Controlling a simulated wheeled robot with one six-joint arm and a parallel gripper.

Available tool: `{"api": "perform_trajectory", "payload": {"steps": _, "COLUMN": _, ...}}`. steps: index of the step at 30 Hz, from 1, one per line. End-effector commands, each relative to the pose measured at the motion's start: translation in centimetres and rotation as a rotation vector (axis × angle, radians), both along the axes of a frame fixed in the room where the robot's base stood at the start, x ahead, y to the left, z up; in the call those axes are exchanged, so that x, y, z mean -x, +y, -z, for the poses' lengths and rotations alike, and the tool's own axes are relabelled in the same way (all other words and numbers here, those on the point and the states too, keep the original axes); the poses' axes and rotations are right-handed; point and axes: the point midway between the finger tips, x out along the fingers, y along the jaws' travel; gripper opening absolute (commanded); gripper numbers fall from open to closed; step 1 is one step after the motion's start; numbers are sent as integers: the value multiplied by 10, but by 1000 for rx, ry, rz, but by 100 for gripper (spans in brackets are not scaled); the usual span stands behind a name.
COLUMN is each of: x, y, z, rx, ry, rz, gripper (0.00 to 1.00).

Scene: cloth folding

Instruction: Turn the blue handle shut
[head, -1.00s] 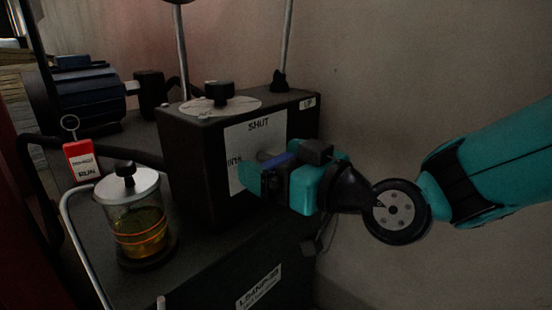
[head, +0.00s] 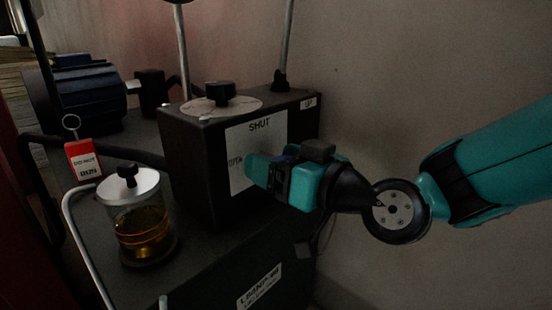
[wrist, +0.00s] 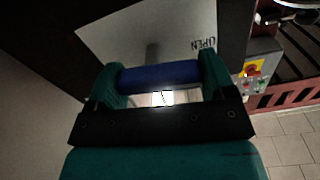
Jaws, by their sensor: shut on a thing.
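The blue handle (wrist: 160,76) lies crosswise between the fingers of my gripper (wrist: 162,82) in the wrist view, with a grey stem behind it running to a pale plate (wrist: 135,30). The word OPEN shows on the plate, right of the stem. In the head view, my gripper (head: 268,175) is at the front of the dark box (head: 200,165), over the lower part of its plate (head: 262,135). SHUT is printed at the plate's top, and a partly covered word is at its left. My gripper is shut on the handle, which is mostly hidden there.
A glass jar (head: 140,222) of amber liquid with a metal lid stands left of the box. A red tag (head: 83,160) hangs beside a dark hose, with a blue motor (head: 90,100) behind. A bare wall fills the right side.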

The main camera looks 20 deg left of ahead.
Motion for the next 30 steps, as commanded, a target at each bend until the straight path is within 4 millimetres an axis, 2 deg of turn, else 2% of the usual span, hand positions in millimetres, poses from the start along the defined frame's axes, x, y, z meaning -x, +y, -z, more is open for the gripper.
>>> {"api": "perform_trajectory", "payload": {"steps": 30, "x": -8, "y": -5, "z": -5, "rx": -364, "ry": 876, "rz": 7, "gripper": 53}}
